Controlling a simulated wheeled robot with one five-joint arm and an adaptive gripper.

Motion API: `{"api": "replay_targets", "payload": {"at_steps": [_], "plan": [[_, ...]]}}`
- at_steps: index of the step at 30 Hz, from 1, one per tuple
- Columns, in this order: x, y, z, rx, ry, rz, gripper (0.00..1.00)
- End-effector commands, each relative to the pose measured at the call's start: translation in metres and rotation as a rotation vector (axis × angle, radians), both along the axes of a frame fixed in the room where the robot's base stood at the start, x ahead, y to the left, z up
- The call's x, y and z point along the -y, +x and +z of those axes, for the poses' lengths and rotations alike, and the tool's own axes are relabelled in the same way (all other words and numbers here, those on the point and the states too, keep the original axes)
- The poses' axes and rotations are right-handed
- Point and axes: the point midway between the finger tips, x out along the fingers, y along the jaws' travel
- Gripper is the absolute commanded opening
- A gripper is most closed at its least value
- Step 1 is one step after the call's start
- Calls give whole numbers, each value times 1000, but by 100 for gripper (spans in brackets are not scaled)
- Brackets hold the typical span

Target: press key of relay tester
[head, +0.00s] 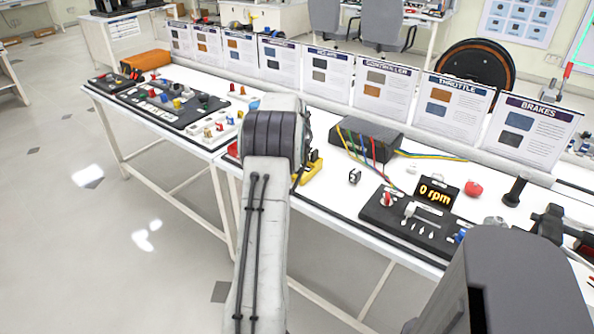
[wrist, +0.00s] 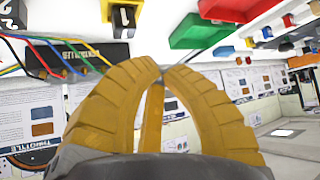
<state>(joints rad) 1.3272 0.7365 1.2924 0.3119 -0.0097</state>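A small black-and-white numbered block (head: 355,176) stands on the white bench, right of my gripper. Part of another block marked 2 (wrist: 84,8) is cut off at the top edge. I cannot tell whether either is the relay tester's key; no label naming it is legible. My yellow gripper (wrist: 164,70) has its fingertips drawn together with only a narrow gap and nothing between them. In the head view my arm hides most of it.
A dark box with coloured wires (head: 366,138) stands behind the numbered block. Right of it are a panel with a 0 rpm display (head: 436,191) and a red knob-like thing (head: 473,188). Upright cards line the bench's back. The wrist view shows green (wrist: 200,32) and red (wrist: 232,8) trays.

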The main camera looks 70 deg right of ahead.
Motion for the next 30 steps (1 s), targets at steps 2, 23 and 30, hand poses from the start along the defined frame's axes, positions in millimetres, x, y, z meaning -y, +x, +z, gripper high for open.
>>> {"api": "replay_targets", "payload": {"at_steps": [2,23,30], "plan": [[0,0,-1,0,1,0,0],[-1,0,-54,-1,3,0,0],[0,0,-80,0,0,0,0]]}}
